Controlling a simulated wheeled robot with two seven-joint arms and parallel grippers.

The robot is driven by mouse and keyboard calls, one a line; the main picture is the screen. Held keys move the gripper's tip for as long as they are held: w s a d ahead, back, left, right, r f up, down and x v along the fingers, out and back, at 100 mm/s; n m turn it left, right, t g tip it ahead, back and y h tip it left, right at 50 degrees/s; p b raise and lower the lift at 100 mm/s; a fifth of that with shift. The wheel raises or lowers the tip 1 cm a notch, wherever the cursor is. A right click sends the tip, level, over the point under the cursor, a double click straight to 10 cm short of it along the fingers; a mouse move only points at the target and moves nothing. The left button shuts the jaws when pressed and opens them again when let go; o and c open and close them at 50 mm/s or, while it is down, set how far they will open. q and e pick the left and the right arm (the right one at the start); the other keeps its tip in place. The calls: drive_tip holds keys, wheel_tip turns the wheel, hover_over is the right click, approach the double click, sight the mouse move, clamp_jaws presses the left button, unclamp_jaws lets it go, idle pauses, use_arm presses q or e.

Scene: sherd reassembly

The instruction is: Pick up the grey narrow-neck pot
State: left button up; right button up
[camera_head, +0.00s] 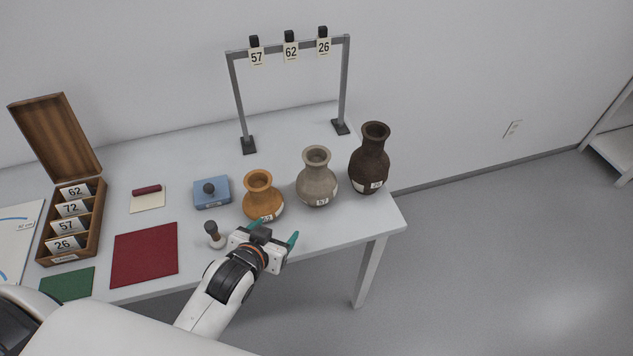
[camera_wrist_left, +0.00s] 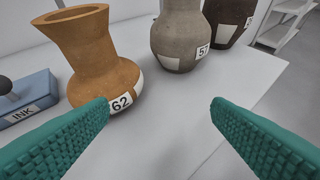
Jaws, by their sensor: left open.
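The grey narrow-neck pot (camera_head: 316,178) stands upright on the table between an orange pot (camera_head: 260,197) and a dark brown pot (camera_head: 370,160). It carries a label reading 57 and also shows in the left wrist view (camera_wrist_left: 180,38), its top cut off. My left gripper (camera_head: 276,232) is open and empty, with teal fingers, in front of the orange pot and short of the grey pot. In the left wrist view the fingers (camera_wrist_left: 160,125) are spread wide, with the orange pot (camera_wrist_left: 95,55), labelled 62, near the left finger. My right gripper is not in view.
A stamp (camera_head: 213,235) with a dark handle stands left of my gripper. A blue ink box (camera_head: 211,193) lies behind it. A metal frame (camera_head: 238,95) with tags 57, 62 and 26 stands at the back. The table's right edge is close to the brown pot.

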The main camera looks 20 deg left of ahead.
sight(309, 172)
use_arm(q)
drive_tip(key=w+d+r+t+h, duration=0.1)
drive_tip(key=w+t, duration=0.1)
drive_tip(key=w, duration=0.2)
drive_tip(key=w+d+r+m+t+h, duration=0.1)
drive_tip(key=w+r+t, duration=0.1)
drive_tip(key=w, duration=0.3)
drive_tip(key=w+d+r+t+h, duration=0.1)
drive_tip(key=w+t, duration=0.1)
drive_tip(key=w, duration=0.3)
drive_tip(key=shift+w+r+p, duration=0.2)
drive_tip(key=shift+r+p, duration=0.15)
drive_tip(key=shift+p, duration=0.05)
drive_tip(key=w, duration=0.1)
drive_tip(key=w+d, duration=0.1)
drive_tip(key=w, duration=0.3)
drive_tip(key=shift+d+f+p, duration=0.25)
drive_tip(key=shift+f+p, duration=0.05)
drive_tip(key=shift+s, duration=0.1)
clamp_jaws()
drive_tip(key=shift+r, duration=0.25)
